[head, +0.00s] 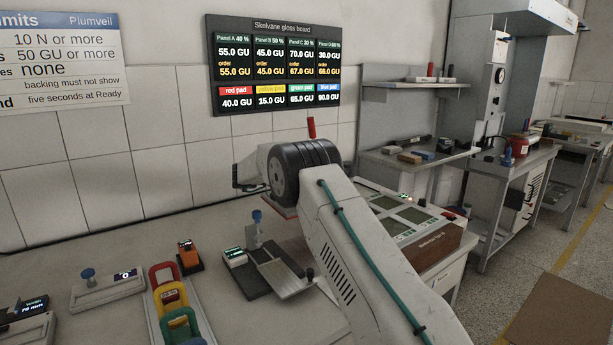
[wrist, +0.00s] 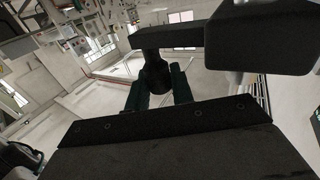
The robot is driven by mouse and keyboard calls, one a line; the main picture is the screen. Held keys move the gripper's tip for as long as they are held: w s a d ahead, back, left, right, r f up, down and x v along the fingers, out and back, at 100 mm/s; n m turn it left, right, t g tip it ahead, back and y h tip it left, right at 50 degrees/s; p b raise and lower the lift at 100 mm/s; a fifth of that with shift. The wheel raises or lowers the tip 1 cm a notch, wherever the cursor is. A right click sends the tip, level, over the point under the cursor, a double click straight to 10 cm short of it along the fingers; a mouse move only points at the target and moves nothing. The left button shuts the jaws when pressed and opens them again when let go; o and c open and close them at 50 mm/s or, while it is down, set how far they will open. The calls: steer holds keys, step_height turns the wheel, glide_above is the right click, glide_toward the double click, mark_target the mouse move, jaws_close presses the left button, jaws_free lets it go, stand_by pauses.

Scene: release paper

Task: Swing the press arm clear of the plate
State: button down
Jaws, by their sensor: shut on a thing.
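My gripper's two dark green fingers (wrist: 159,92) are closed around a dark rounded knob (wrist: 155,74) in the wrist view. The knob hangs from a black bar (wrist: 172,38) with a large black block (wrist: 262,38) at its right. These look like the press arm. In the head view my wrist hides the gripper and what it holds. A grey metal plate on a dark base (head: 258,279) lies just left of my forearm, with a blue-topped post (head: 257,218) behind it. I cannot tell how the bar stands over the plate.
A rack of red, yellow and green pads (head: 175,306) stands left of the base. An orange device (head: 188,257) is behind it. A panelled box (head: 410,217) stands right of my arm. A red handle (head: 311,128) shows above my wrist. The bench's back left is clear.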

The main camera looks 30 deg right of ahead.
steer(key=shift+w+d+r, duration=0.15)
steer(key=shift+d, duration=0.05)
